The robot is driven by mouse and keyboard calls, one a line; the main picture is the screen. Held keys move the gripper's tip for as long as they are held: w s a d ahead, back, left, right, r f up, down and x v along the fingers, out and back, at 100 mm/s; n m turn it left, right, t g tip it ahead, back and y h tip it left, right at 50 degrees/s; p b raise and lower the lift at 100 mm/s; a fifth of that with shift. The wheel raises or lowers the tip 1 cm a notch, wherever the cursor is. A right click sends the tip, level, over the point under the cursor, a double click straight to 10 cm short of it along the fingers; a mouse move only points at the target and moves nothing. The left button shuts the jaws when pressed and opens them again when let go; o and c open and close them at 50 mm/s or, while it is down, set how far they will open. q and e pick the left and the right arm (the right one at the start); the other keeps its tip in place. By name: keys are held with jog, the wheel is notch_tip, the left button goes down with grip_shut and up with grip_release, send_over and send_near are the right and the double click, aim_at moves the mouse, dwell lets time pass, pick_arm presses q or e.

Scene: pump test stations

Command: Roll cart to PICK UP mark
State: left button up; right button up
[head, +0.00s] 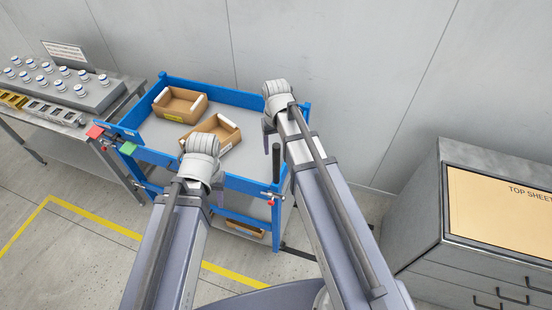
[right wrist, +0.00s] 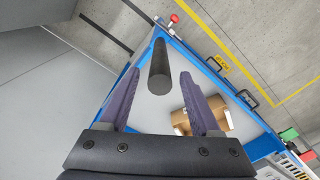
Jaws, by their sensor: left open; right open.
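The blue cart (head: 160,155) stands ahead of me, with a grey top deck and a lower shelf. Two open cardboard boxes, one at the back (head: 180,104) and one nearer (head: 228,133), sit on the deck. A black upright handle (head: 276,165) rises at the near right corner. My right gripper (head: 284,128) is open above that corner; in the right wrist view the handle (right wrist: 158,66) shows between its open fingers, not clasped. My left gripper (head: 202,186) is open over the cart's near side, its fingers partly hidden by the wrist.
Yellow floor lines (head: 95,222) run left of and in front of the cart. A metal bench (head: 62,143) with white-capped jars stands close on the left. A grey drawer cabinet (head: 425,215) stands at the right. The wall is close behind the cart. Another box (head: 243,229) is on the lower shelf.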

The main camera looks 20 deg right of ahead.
aim_at(276, 155)
notch_tip(276, 155, down, 5)
jog(key=b, duration=0.3)
jog(key=shift+b, duration=0.4)
jog(key=shift+r, duration=0.1)
grip_shut()
dwell(0.9)
